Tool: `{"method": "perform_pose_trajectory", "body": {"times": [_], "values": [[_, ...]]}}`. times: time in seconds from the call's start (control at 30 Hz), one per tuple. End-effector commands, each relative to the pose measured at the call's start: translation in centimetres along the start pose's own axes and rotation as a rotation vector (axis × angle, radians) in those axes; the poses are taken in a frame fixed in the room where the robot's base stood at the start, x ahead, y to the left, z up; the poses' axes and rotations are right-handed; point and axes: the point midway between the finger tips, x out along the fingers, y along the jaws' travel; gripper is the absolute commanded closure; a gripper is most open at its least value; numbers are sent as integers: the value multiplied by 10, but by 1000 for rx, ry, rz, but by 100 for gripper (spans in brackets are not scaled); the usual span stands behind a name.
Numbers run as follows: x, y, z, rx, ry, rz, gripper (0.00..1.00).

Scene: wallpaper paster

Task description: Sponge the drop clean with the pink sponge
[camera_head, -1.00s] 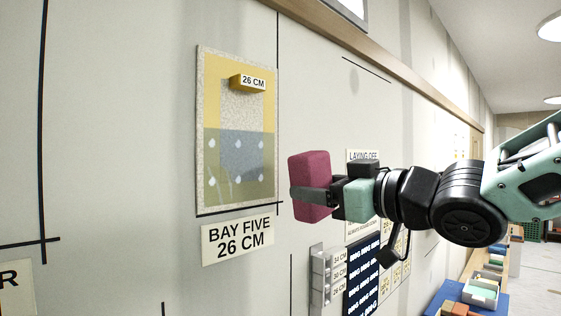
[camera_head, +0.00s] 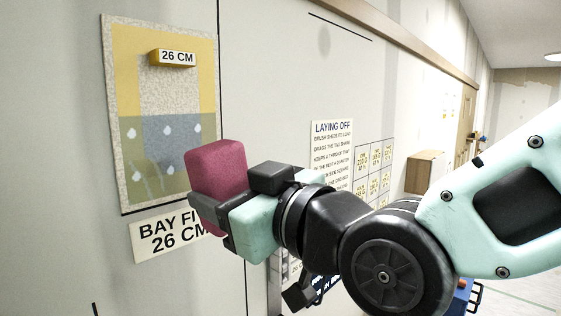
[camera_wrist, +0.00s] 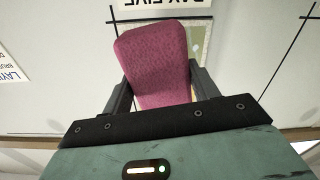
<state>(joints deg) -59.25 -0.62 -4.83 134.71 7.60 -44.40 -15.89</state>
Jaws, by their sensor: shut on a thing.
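The pink sponge (camera_head: 217,172) is a magenta block held between the fingers of my gripper (camera_head: 212,214). It also fills the middle of the wrist view (camera_wrist: 158,65), with a dark finger on each side. The drop (camera_head: 160,115) is a framed wall panel with a yellow upper part, a speckled middle strip and a blue-grey and olive lower part. Several pale drip-shaped spots (camera_head: 167,131) dot its lower part. The sponge is in front of the panel's lower right edge in the head view. I cannot tell whether it touches the wall.
A yellow "26 CM" block (camera_head: 173,58) sticks out from the panel's upper part. A "BAY FIVE 26 CM" sign (camera_head: 165,237) is below it. A "LAYING OFF" notice (camera_head: 331,150) hangs to the right. A wooden box (camera_head: 425,172) juts out further right.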

Motion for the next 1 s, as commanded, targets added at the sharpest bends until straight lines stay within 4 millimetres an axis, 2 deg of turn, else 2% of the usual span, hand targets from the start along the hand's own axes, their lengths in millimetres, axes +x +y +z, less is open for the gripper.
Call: {"method": "perform_pose_trajectory", "body": {"times": [0.03,0.17,0.67,1.0], "values": [[1,-9,-2,0,-1,-7,64],[1,-17,-1,1,1,-9,64],[1,-18,3,0,3,-5,64],[39,-18,2,0,1,-6,64]]}}
